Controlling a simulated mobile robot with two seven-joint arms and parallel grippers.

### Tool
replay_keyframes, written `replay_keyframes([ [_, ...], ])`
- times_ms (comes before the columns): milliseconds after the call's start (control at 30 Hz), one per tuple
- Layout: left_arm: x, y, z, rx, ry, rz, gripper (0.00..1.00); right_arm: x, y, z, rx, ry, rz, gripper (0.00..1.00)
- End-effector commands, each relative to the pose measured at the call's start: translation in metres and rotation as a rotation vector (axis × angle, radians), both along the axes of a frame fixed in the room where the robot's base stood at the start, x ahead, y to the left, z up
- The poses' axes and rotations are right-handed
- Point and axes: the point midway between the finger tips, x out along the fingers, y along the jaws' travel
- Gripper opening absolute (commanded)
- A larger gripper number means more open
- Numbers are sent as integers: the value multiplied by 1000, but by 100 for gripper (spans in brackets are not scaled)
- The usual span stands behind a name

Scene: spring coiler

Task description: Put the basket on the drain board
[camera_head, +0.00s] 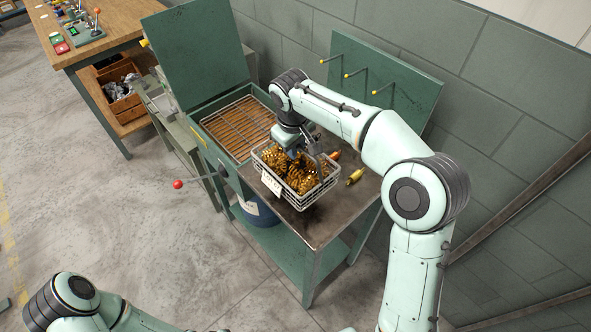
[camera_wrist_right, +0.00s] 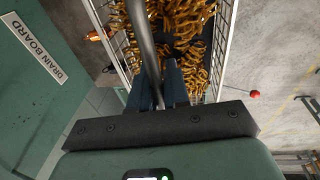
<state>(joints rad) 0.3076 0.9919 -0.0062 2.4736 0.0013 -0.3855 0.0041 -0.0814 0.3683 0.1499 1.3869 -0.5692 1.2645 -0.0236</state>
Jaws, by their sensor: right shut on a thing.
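The wire basket (camera_head: 296,199) is full of brass-coloured springs and carries a white tag. It is over the front of the green bench's dark top; I cannot tell whether it touches the top. My right gripper (camera_head: 300,150) is shut on the basket's handle, which also shows in the right wrist view (camera_wrist_right: 145,50) as a grey bar between the fingers (camera_wrist_right: 163,85). In the right wrist view the basket's wire wall (camera_wrist_right: 222,45) and springs lie beyond the fingers. The green board with pegs (camera_head: 415,88) stands behind the bench; a "DRAIN BOARD" label (camera_wrist_right: 33,46) shows in the wrist view. My left gripper is out of view.
An open tank with a slatted rack (camera_head: 238,125) is left of the basket, its green lid (camera_head: 200,55) raised. A red-knobbed lever (camera_head: 178,184) sticks out in front. A yellow-handled tool (camera_head: 356,176) lies right of the basket. A wooden bench (camera_head: 100,30) stands far left.

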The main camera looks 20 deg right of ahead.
Motion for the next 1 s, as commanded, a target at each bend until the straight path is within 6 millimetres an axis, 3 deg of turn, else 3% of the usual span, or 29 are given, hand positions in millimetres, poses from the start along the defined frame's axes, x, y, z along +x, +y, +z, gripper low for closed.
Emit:
replay_keyframes([
  [100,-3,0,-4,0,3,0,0,0,1,-17,1,-3,1,0],
  [333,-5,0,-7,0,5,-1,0,1,0,-33,0,-4,0,0],
  [600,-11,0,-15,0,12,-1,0,1,0,-75,1,-3,0,0],
  [1000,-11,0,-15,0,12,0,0,2,0,-81,1,-6,0,0],
])
